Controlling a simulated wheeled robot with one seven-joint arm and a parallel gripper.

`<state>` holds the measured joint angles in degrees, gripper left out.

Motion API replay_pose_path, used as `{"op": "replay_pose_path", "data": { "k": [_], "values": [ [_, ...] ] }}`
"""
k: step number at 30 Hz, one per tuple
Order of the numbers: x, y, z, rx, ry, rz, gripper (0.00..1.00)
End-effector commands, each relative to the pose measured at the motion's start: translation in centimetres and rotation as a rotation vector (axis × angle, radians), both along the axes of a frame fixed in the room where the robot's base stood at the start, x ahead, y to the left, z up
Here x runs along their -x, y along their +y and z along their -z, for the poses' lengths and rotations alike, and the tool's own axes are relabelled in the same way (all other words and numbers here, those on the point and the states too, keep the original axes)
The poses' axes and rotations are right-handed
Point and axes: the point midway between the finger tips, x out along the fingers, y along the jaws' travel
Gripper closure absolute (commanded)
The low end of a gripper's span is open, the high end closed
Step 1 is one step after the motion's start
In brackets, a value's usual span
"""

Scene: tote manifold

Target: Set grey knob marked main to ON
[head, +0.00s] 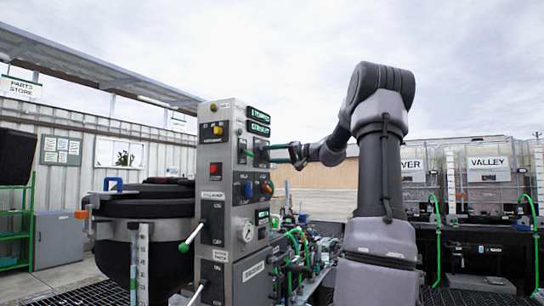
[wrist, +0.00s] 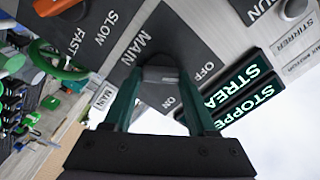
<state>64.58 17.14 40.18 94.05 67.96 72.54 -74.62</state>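The grey knob marked MAIN (wrist: 160,75) sits on a dark plate lettered MAIN, OFF and ON in the wrist view. My gripper (wrist: 161,80) has its two green fingers on either side of the knob, with the fingertips appearing to touch it. The knob's front faces the camera, and its pointer mark is too unclear to read. In the head view my gripper (head: 272,152) reaches from the right to the side face of the grey control cabinet (head: 226,260). The knob itself is hidden there.
Two green-lit displays (wrist: 243,88) are beside the knob. An orange knob (wrist: 55,5) with SLOW and FAST lettering is at the upper left. Hoses and pipework (head: 295,245) lie below my arm.

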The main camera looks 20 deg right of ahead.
Motion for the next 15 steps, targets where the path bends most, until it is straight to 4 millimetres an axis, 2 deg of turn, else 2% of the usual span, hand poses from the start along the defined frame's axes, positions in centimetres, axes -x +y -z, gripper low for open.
{"op": "replay_pose_path", "data": {
  "k": [1, 2, 15],
  "values": [
    [0.01, -0.02, 0.04, 0.001, 0.001, 0.001, 0.93],
    [0.01, -0.02, 0.04, 0.001, 0.001, 0.001, 0.98],
    [0.00, 0.02, 0.10, -0.082, 0.068, -0.001, 0.98]
  ]
}}
